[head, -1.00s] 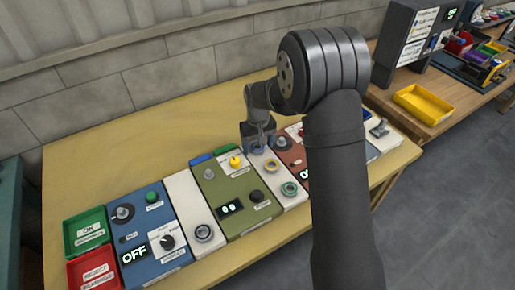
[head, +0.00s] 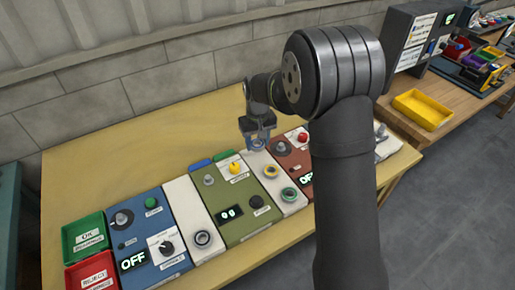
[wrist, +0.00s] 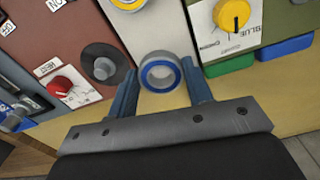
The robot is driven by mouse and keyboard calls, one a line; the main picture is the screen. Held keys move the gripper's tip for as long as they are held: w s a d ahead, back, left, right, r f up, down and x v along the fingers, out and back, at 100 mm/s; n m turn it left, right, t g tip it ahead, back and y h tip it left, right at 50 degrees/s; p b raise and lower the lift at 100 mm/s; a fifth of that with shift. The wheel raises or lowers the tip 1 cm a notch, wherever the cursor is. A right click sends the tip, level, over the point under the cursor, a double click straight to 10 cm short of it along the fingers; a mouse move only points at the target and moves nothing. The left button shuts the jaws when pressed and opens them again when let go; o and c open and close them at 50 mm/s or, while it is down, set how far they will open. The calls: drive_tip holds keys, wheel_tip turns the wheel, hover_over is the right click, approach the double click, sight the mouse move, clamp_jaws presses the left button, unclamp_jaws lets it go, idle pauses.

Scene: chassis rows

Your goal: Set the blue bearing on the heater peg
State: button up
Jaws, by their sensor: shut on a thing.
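My gripper (head: 258,138) is shut on the blue bearing (wrist: 160,88), a pale ring with a blue band. In the wrist view the ring sits between the two blue fingers, near the far end of the white strip. The red-brown panel (head: 296,158) has a grey peg on a dark disc (wrist: 105,68), left of the bearing in the wrist view. A small label beside that peg seems to read HEAT, too small to be sure. The peg (head: 281,148) shows bare, right of my gripper in the head view.
A yellow ring (head: 271,171) and a green ring (head: 290,194) sit on the white strip. Green (head: 228,200) and blue (head: 150,235) panels with knobs and pegs stand left. Green (head: 88,213) and red bins are at far left. The table behind the panels is clear.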

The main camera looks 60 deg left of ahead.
drive_tip(key=w+d+r, duration=0.6)
drive_tip(key=w+d, duration=0.1)
drive_tip(key=d, duration=0.1)
hover_over(282, 145)
drive_tip(key=shift+a+f+m, duration=0.1)
drive_tip(key=shift+f+m, duration=0.2)
drive_tip(key=shift+f, duration=4.5)
drive_tip(key=o, duration=1.1)
drive_tip(key=shift+r, duration=0.1)
